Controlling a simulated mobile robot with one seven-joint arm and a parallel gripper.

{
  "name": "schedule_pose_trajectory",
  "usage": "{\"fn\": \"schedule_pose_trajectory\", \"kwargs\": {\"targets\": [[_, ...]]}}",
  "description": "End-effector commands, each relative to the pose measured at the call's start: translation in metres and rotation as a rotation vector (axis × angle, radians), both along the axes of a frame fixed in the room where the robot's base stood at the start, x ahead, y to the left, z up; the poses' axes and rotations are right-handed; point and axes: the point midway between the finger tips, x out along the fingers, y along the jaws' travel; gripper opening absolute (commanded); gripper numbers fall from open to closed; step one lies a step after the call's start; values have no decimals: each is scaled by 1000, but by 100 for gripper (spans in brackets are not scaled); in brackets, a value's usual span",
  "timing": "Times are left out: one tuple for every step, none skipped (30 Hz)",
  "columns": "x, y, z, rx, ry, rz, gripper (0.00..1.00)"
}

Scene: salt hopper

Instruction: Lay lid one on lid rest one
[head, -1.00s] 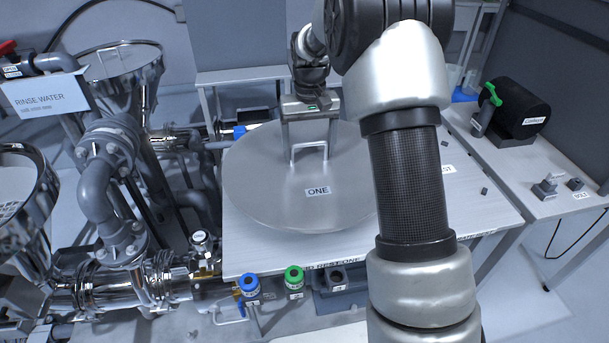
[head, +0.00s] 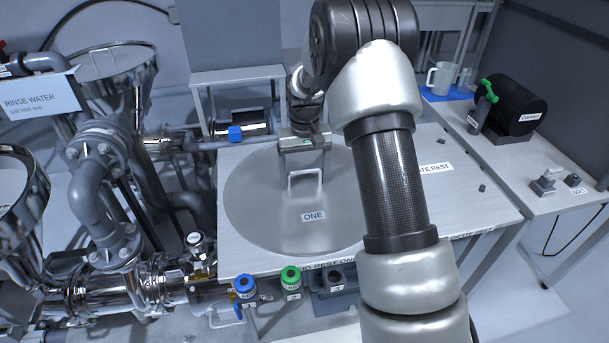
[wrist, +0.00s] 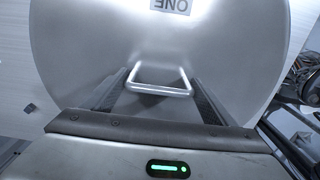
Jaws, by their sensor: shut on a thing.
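Lid one (head: 262,205) is a large round grey metal disc with a label reading ONE and a square wire handle (head: 290,182). In the head view it lies flat over the left part of the light table, at or very close to its surface; I cannot tell if it touches. My gripper (head: 305,172) is above the handle and shut on it. The wrist view shows the handle (wrist: 160,92) between the two fingers. Lid rest one (head: 328,264) is marked by a label on the table's front edge, partly cut off from sight; the lid covers the area behind it.
Steel pipes and a hopper (head: 110,85) stand left of the table. Blue (head: 245,287) and green (head: 291,278) caps sit below its front edge. A plate rest label (head: 434,168) marks the right part. A side bench holds a black cylinder (head: 515,105) and a mug (head: 442,78).

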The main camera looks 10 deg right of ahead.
Motion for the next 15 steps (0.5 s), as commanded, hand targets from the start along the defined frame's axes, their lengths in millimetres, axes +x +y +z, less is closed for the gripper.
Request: {"fn": "schedule_pose_trajectory", "kwargs": {"targets": [[1, 0, 3, 0, -4, 0, 28], [1, 0, 3, 0, -4, 0, 28], [1, 0, 3, 0, -4, 0, 28], [1, 0, 3, 0, -4, 0, 28], [1, 0, 3, 0, -4, 0, 28], [1, 0, 2, 0, -4, 0, 28], [1, 0, 1, 0, -4, 0, 28], [1, 0, 0, 0, -3, 0, 28], [0, 0, -1, 0, 0, 0, 84], [0, 0, -1, 0, 0, 0, 90], [0, 0, -1, 0, 0, 0, 95], [0, 0, -1, 0, 0, 0, 98], [0, 0, -1, 0, 0, 0, 98], [0, 0, -1, 0, 0, 0, 98], [0, 0, -1, 0, 0, 0, 98]]}}
